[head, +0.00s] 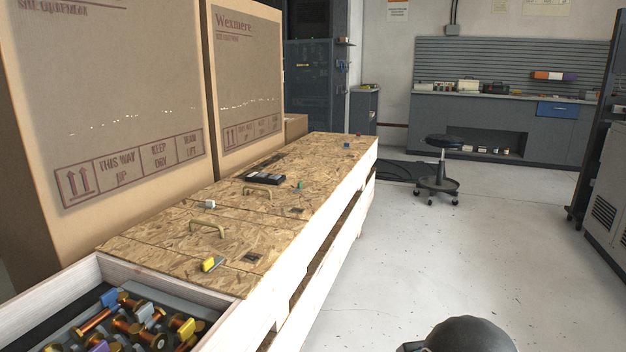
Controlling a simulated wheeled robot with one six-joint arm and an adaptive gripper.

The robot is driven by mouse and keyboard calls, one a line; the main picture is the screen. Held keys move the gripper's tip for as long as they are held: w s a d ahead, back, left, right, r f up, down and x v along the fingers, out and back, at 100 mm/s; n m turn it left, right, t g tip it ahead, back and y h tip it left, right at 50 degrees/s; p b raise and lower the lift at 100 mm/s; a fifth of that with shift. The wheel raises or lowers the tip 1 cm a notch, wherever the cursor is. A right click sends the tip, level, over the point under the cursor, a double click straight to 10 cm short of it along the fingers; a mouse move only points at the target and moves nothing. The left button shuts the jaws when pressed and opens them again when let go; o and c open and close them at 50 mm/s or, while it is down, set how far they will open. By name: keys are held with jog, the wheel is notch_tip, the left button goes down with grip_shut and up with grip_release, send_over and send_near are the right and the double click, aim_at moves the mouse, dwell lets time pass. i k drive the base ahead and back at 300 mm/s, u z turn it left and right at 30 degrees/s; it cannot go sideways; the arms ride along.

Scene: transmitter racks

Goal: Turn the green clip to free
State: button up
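A small green clip (301,185) sits on the chipboard lid of the long wooden crate (130,240), near the lid's right edge, just right of a dark flat device. It is too small here to tell which way it is turned. My gripper does not show in the head view.
Other clips on the lid are yellow (212,264), pale blue (205,204) and blue (347,146). Two metal handles (208,228) stand up from it. An open bin (222,297) holds coloured parts. Tall cartons (110,100) stand behind. Floor (430,260) at right is clear before a stool (440,185).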

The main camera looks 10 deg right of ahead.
aim_at(300, 184)
jog(key=z, duration=0.7)
jog(key=i, duration=1.4)
jog(key=u, duration=0.35)
jog(key=i, duration=1.3)
jog(key=u, duration=0.95)
